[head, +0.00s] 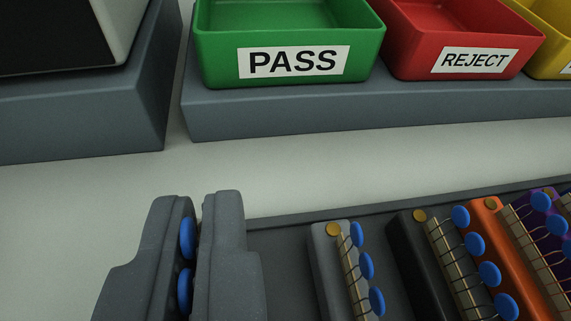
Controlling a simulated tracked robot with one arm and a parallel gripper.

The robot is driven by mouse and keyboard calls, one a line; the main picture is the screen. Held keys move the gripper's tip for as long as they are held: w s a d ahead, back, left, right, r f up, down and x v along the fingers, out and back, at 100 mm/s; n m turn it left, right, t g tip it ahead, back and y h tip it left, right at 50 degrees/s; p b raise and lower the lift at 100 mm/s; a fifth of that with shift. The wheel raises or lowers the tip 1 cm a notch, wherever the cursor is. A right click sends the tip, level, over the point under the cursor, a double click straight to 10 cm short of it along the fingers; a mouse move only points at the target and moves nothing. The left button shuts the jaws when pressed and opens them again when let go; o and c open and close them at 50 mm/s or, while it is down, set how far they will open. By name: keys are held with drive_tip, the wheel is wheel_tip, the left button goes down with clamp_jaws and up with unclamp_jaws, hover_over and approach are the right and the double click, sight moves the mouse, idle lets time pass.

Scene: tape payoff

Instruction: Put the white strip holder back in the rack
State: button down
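My gripper (199,255) is at the lower left, its two grey fingers close together. Blue discs (187,240) show in the narrow gap between them, looking larger and nearer than the discs in the rack. They belong to a strip held by the fingers. The holder's body is hidden by the fingers, and no white part of it shows. The dark grey rack (285,240) is at the lower right, its far left part just beside my right finger. In it stand a grey holder (328,265), a black holder (418,265) and an orange holder (505,240), each with blue-disc parts.
A green PASS bin (215,50), a red REJECT bin (420,55) and a yellow bin (555,45) stand on a grey ledge (300,110) at the back. A dark box (60,35) sits on a grey block at the upper left. Pale table (200,175) lies clear between.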

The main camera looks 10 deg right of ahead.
drive_tip(key=shift+w+d, duration=0.35)
drive_tip(key=shift+w, duration=0.15)
drive_tip(key=shift+f+b, duration=0.65)
drive_tip(key=shift+f, duration=1.1)
drive_tip(key=shift+f, duration=0.1)
drive_tip(key=c, duration=1.6)
unclamp_jaws()
drive_tip(key=shift+c, duration=0.2)
drive_tip(key=shift+s+r, duration=0.4)
drive_tip(key=shift+s, duration=0.05)
drive_tip(key=p+v, duration=0.2)
drive_tip(key=v, duration=0.9)
drive_tip(key=shift+s+f, duration=0.1)
drive_tip(key=shift+f, duration=0.05)
